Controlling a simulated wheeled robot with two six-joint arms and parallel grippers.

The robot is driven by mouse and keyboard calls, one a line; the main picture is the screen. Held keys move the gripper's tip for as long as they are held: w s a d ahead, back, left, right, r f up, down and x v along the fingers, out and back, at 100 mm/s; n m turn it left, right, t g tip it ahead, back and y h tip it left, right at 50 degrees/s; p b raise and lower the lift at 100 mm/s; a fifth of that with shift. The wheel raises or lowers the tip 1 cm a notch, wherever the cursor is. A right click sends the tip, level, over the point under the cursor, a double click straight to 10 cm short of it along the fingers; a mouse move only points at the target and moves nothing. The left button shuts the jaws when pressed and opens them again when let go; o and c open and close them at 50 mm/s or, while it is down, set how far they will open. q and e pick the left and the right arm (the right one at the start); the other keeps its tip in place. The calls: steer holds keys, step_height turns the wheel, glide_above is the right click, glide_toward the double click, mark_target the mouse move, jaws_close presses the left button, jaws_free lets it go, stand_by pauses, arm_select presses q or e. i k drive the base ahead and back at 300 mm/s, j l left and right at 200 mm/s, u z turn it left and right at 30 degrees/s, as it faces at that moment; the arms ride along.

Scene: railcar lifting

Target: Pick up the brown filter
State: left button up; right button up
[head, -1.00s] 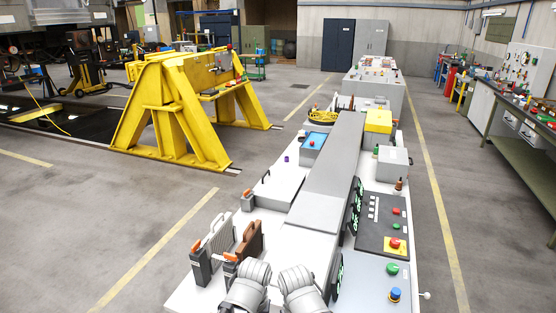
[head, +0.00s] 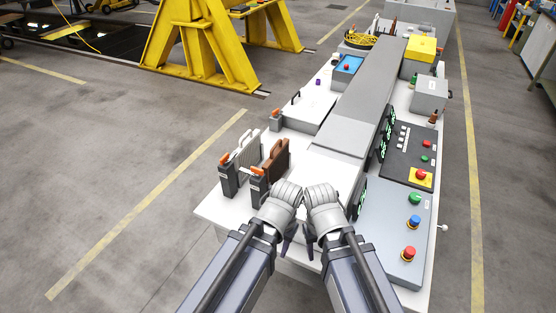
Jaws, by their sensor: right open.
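The brown filter (head: 276,160) stands upright in the head view, in a dark holder with an orange top near the left front edge of the white table. My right gripper (head: 308,243) is at the table's front edge, to the right of the filter and nearer to me. It is open, with nothing seen in it. My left gripper (head: 288,241) is close beside it, mostly hidden by its own wrist, so its jaws cannot be read. Both grippers are apart from the brown filter.
A white filter (head: 247,148) stands just left of the brown one. A control panel with coloured buttons (head: 393,238) lies at right. A long grey raised block (head: 365,95) runs down the table (head: 211,212). A yellow stand (head: 200,45) is on the floor behind.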

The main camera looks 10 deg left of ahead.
mark_target(276, 164)
steer(key=i+j+z, duration=0.1)
steer(key=j+z, duration=0.25)
steer(key=i+j+z, duration=0.1)
steer(key=z, duration=0.2)
steer(key=i+j+z, duration=0.1)
steer(key=z, duration=0.15)
steer(key=j+z, duration=0.2)
steer(key=j, duration=0.15)
steer(key=i, duration=0.1)
